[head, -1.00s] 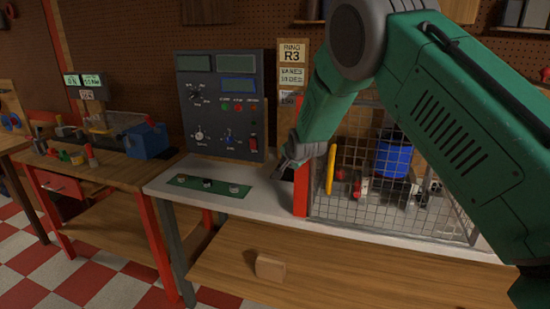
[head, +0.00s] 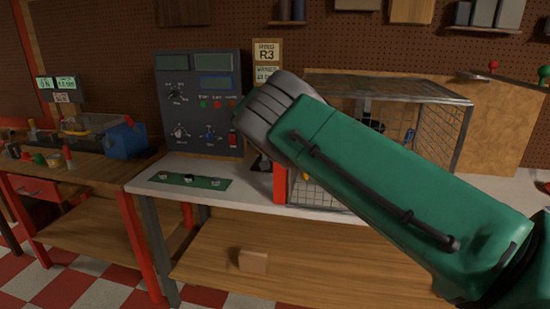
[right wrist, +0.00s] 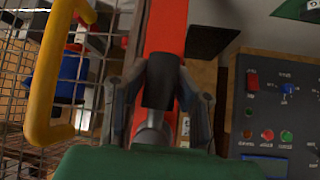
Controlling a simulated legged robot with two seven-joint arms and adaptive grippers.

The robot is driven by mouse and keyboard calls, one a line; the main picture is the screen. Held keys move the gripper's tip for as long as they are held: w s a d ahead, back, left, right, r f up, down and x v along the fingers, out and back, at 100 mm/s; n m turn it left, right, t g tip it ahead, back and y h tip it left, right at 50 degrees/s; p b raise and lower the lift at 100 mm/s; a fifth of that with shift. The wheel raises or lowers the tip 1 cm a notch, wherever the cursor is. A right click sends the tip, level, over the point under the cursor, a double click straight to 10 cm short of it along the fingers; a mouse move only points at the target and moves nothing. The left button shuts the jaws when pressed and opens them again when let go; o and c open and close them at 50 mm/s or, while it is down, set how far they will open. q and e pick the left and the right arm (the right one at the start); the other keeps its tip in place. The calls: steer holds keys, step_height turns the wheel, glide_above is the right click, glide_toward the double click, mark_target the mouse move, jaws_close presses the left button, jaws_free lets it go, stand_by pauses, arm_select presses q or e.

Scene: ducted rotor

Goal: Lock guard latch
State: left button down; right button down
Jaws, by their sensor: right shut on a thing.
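The guard is a wire-mesh cage (head: 440,140) on the bench, with a red post (head: 280,183) at its left front edge. My right arm crosses in front of the cage in the head view and hides most of its front. In the right wrist view my right gripper (right wrist: 160,100) is shut on a black latch piece (right wrist: 161,82) in front of the red post (right wrist: 165,30). A yellow handle (right wrist: 48,85) stands to the left on the mesh there. In the head view the gripper is largely hidden behind my arm. My left gripper is out of view.
A grey control panel (head: 200,105) stands left of the cage; it also shows in the right wrist view (right wrist: 285,105). A green strip with several knobs (head: 190,180) lies on the bench top (head: 240,190). A small wooden block (head: 253,260) sits on the lower shelf.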

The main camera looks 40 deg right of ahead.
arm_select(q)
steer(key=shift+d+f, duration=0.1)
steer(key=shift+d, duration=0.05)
arm_select(e)
steer(key=shift+s+a+f, duration=0.2)
steer(key=shift+f, duration=0.3)
steer(key=c, duration=1.4)
jaws_free()
steer(key=shift+c, duration=0.2)
steer(key=shift+o, duration=0.7)
steer(key=shift+a+r, duration=0.1)
steer(key=shift+r, duration=0.1)
steer(key=shift+a+r, duration=0.2)
steer(key=shift+r, duration=0.1)
steer(key=v, duration=1.1)
steer(key=shift+r, duration=0.2)
